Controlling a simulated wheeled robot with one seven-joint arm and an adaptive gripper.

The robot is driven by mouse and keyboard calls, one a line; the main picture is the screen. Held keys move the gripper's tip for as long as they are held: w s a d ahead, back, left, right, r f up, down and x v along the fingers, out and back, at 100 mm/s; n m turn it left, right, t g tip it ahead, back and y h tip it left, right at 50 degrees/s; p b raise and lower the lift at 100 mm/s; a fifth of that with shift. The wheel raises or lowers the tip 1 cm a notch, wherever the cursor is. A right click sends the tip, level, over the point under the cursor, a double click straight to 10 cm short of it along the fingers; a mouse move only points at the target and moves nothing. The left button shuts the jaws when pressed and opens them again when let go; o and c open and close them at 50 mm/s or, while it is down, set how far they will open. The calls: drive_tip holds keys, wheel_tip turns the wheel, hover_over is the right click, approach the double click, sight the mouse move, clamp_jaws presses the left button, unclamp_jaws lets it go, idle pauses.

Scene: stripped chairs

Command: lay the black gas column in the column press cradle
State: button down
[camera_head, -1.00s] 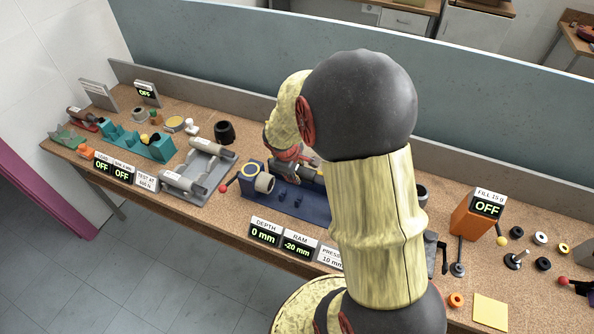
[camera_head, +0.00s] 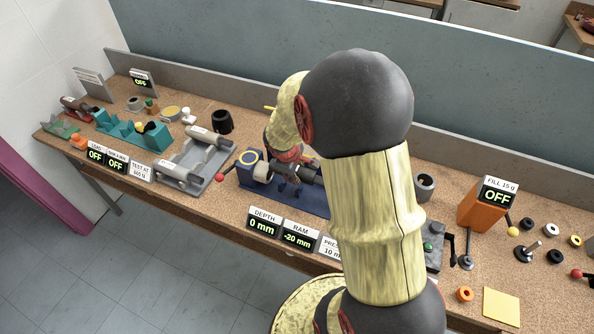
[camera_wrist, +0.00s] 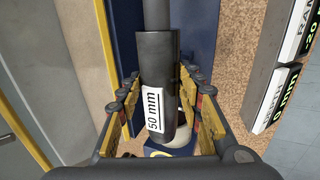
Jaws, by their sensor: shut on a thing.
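The black gas column (camera_wrist: 157,70) carries a white "50 mm" label and lies lengthwise between my gripper's fingers (camera_wrist: 160,108) in the wrist view. My gripper is shut on it. A thinner dark grey rod extends from its far end. In the head view the column (camera_head: 308,171) is a dark shape over the press, partly hidden by my arm. The blue column press (camera_head: 300,203) lies beneath my gripper (camera_head: 291,180). Its pale ring (camera_head: 262,172) is left of my gripper. I cannot tell whether the column touches the cradle.
Depth (camera_head: 264,221) and ram (camera_head: 299,235) displays stand at the press's front, reading 0 mm and -20 mm. A grey fixture (camera_head: 205,170) with cylinders is left of the press. An orange fill box (camera_head: 481,207) is at right. A low wall backs the bench.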

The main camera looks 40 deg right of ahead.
drive_tip(key=shift+f+b, duration=2)
drive_tip(key=shift+f, duration=0.45)
drive_tip(key=shift+f, duration=0.2)
drive_tip(key=c, duration=1.5)
unclamp_jaws()
drive_tip(key=o, duration=0.4)
drive_tip(key=shift+c, duration=0.2)
drive_tip(key=shift+o, duration=0.2)
drive_tip(key=shift+f, duration=0.1)
drive_tip(key=v, duration=1.2)
